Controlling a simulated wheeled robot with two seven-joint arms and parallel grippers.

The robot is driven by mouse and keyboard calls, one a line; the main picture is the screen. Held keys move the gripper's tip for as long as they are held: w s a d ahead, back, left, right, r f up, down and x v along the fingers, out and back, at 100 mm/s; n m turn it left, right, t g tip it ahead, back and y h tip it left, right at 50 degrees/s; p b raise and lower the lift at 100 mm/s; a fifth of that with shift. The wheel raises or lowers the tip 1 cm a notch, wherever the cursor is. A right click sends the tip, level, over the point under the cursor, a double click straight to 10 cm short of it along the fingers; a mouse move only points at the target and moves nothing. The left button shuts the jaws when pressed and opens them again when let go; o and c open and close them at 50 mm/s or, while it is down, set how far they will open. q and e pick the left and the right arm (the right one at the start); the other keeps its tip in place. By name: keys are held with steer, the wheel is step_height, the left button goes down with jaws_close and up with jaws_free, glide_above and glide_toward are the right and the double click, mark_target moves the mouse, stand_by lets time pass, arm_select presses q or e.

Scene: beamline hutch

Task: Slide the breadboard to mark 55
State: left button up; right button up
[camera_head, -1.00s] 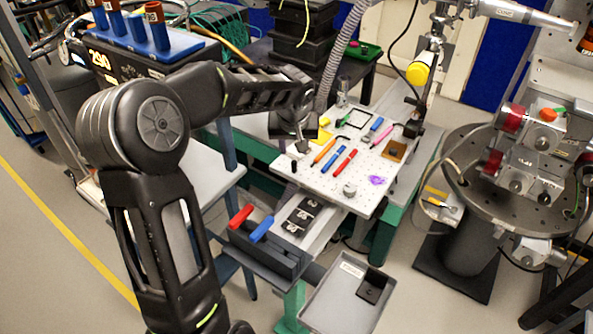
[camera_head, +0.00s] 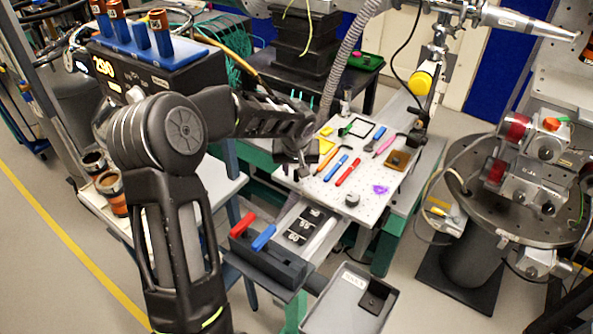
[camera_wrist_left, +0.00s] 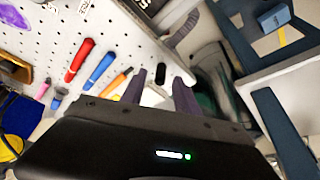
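The breadboard (camera_head: 330,197) is a white perforated plate carrying several tools and small parts, on a rail above the green-framed table. Its edge also shows in the left wrist view (camera_wrist_left: 112,30). My left gripper (camera_head: 304,173) is at the breadboard's left edge, pointing down. In the left wrist view its two dark fingers (camera_wrist_left: 158,88) are apart. A black upright peg (camera_wrist_left: 163,74) at the plate's edge shows just beyond and between the fingertips; I cannot tell whether they touch it. White labels on a black strip (camera_head: 304,226) lie along the rail, too small to read. My right gripper is out of view.
A dark block (camera_head: 268,264) with a red lever (camera_head: 243,224) and a blue lever (camera_head: 264,237) stands at the rail's near end. A grey tray (camera_head: 333,318) is in front. A round metal stage (camera_head: 495,220) stands right. A ribbed hose (camera_head: 335,75) hangs behind the breadboard.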

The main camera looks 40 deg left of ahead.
arm_select(q)
steer(key=shift+x, duration=1.15)
steer(key=shift+c, duration=0.3)
jaws_close()
stand_by(0.3)
